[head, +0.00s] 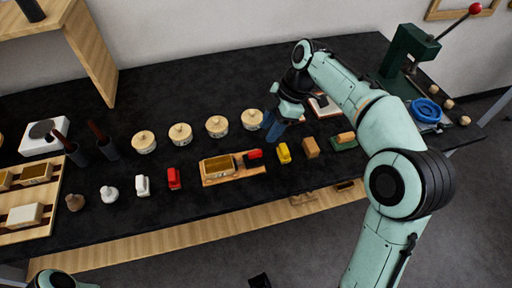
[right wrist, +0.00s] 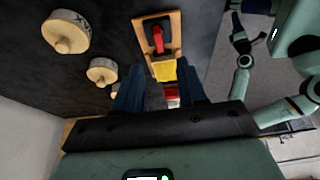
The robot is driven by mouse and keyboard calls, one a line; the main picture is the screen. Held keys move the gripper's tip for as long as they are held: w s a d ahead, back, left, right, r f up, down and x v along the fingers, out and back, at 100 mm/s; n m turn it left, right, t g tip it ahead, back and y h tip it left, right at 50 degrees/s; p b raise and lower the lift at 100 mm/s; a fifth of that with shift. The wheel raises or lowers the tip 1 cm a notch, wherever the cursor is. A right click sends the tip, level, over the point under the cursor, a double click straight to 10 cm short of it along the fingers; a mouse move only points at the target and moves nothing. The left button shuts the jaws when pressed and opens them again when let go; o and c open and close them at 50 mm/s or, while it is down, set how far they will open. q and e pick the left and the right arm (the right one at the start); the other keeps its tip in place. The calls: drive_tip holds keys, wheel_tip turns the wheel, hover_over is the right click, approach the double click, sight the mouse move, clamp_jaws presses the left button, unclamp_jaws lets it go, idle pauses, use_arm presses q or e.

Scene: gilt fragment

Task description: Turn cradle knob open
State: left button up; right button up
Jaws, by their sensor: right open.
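A wooden base (head: 220,180) with a brass-coloured open box and a black block with a red handle (head: 254,155) sits near the table's front edge in the head view. This looks like the cradle and its knob. In the right wrist view the red handle (right wrist: 158,38) stands on its black block at the top centre. My right gripper (head: 272,127) is open and empty, with its blue fingers pointing down, behind and right of the red handle and apart from it. Its fingers (right wrist: 160,92) also show in the right wrist view.
Several round lidded pots (head: 217,126) line up behind. A green press (head: 407,52) and blue ring (head: 426,110) are at the right.

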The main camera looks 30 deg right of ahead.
sight(255, 152)
drive_tip(key=b+x, duration=0.1)
drive_tip(key=x, duration=0.8)
drive_tip(key=shift+f, duration=0.25)
drive_tip(key=shift+w, duration=0.1)
clamp_jaws()
